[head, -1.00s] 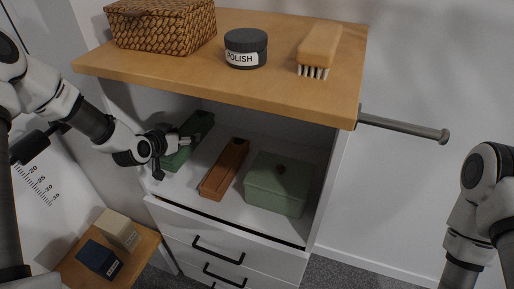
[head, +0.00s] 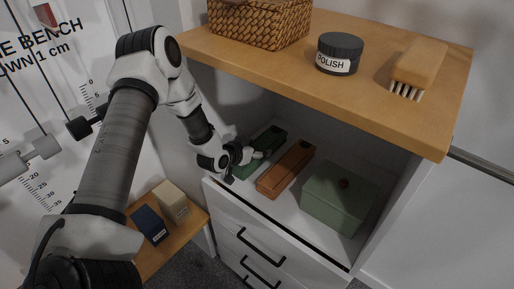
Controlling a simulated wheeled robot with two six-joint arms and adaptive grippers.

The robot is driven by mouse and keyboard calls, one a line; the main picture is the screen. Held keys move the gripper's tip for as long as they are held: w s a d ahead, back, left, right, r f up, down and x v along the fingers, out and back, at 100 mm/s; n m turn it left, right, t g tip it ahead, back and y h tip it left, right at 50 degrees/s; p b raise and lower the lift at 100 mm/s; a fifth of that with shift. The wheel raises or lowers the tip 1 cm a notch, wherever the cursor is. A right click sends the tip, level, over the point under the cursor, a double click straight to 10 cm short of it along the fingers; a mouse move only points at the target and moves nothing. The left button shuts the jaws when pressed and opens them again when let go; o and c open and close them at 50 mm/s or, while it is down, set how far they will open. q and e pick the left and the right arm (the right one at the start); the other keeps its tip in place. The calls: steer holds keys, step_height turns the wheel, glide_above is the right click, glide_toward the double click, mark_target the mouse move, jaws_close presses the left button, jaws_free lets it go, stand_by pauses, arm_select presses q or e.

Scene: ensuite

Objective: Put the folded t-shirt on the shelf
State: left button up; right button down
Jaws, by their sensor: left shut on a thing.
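My left gripper (head: 250,156) reaches into the open compartment of the white cabinet. It is shut on the near end of a long dark green tray (head: 271,136), which is at the left on the shelf floor (head: 286,203). The fingers are small and partly hidden against the tray. I cannot make out a folded t-shirt in this view. My right gripper is out of view.
A brown tray (head: 286,170) and a green lidded box (head: 340,197) stand right of the dark green tray. The wooden top holds a wicker basket (head: 260,22), a polish jar (head: 339,53) and a brush (head: 418,66). A low bench (head: 190,228) carries blue (head: 149,224) and beige (head: 171,202) blocks.

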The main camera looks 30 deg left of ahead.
arm_select(q)
steer(key=o, duration=1.2)
steer(key=shift+w+f, duration=0.1)
steer(key=shift+f, duration=0.05)
steer(key=shift+o, duration=0.2)
steer(key=shift+r, duration=0.3)
steer(key=p+v, duration=0.2)
steer(key=v, duration=0.9)
steer(key=shift+a, duration=0.15)
steer(key=shift+s+r+p, duration=0.15)
steer(key=shift+s+p, duration=0.15)
steer(key=shift+s, duration=0.2)
